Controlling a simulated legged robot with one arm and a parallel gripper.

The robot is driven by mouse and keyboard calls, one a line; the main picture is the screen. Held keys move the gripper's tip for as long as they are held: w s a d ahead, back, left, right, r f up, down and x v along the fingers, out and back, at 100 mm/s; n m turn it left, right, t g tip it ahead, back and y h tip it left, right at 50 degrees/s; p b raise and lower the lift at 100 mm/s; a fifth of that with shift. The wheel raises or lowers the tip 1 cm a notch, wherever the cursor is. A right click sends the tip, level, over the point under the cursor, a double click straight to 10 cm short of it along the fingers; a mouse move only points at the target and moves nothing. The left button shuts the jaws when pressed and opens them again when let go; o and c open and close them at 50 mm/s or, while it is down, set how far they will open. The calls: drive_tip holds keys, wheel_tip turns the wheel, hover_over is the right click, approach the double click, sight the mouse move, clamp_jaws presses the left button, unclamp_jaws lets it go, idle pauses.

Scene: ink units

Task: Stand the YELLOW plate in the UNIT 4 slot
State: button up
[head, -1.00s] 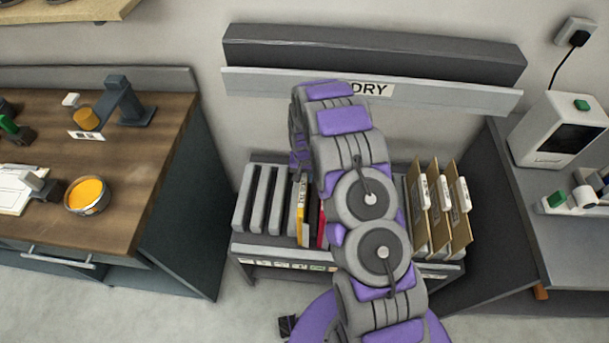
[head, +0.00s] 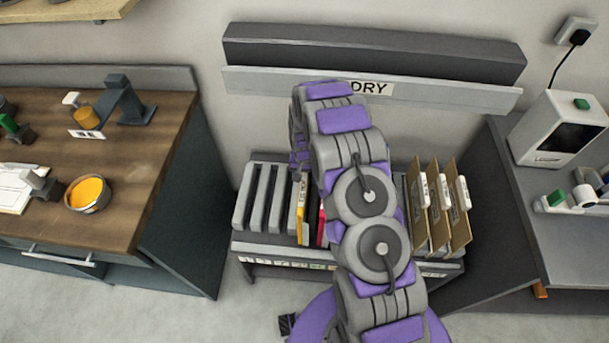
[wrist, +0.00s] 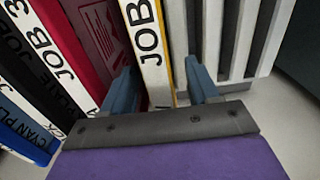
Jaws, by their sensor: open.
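The yellow plate (head: 301,215) stands upright in the rack, at the right of the empty grey slots. In the wrist view the yellow plate (wrist: 150,50) shows a white edge label reading "JOB" and a thin yellow side. My gripper (wrist: 160,68) is open, with one blue-grey finger on each side of this plate and no clear grip on it. In the head view my gripper is mostly hidden behind my arm. The rack's front edge (head: 290,265) carries small slot labels, too small to read, so I cannot tell which is UNIT 4.
A red plate (wrist: 103,40) stands close beside the yellow one, with black and blue-edged plates beyond it. Empty grey slots (head: 262,198) fill the rack's left. Brown plates (head: 438,210) stand at its right. A grey ledge marked "DRY" (head: 370,89) is on the wall behind.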

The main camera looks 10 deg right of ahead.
wheel_tip(320, 180, up, 17)
drive_tip(key=p, duration=0.3)
idle(0.4)
drive_tip(key=shift+r, duration=0.15)
wheel_tip(320, 180, up, 5)
drive_tip(key=shift+w+p, duration=0.1)
drive_tip(key=shift+p, duration=0.7)
drive_tip(key=shift+a, duration=0.1)
